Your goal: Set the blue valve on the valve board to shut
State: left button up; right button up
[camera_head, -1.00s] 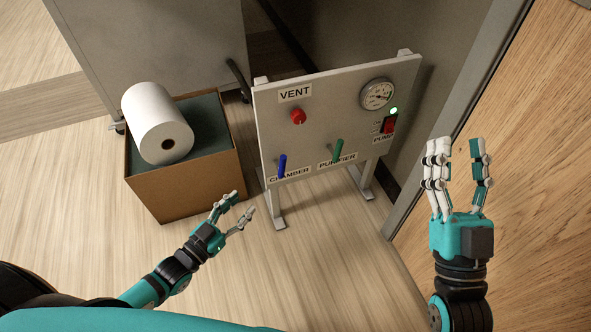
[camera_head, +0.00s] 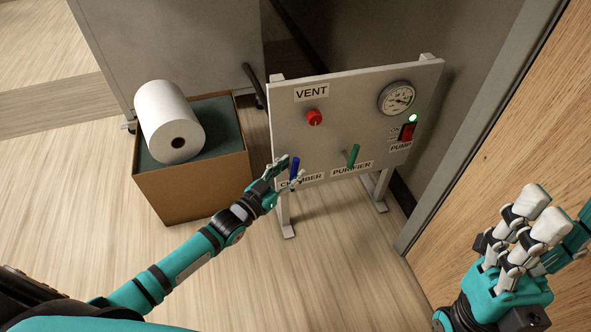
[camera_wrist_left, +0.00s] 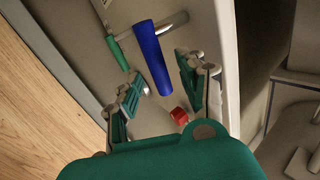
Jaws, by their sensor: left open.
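The blue valve (camera_head: 294,172) is a lever low on the left of the white valve board (camera_head: 345,130), above the CHAMBER label. In the head view it points up with a slight tilt. My left gripper (camera_head: 290,172) is open at this lever. In the left wrist view the blue lever (camera_wrist_left: 152,55) lies ahead of and between the parted fingers (camera_wrist_left: 163,92), with gaps on both sides; contact does not show. My right gripper (camera_head: 566,212) is off at the lower right, open and empty, by the wooden panel.
The board also carries a red VENT knob (camera_head: 314,118), a green PURIFIER lever (camera_head: 353,155), a gauge (camera_head: 397,98) and a red PUMP switch (camera_head: 407,131) beside a lit green lamp. A cardboard box (camera_head: 195,190) with a white roll (camera_head: 170,120) stands left of the board.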

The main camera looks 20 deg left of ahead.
pick_arm(q)
jog(key=shift+x, duration=1.2)
grip_shut()
jog(key=shift+f, duration=0.15)
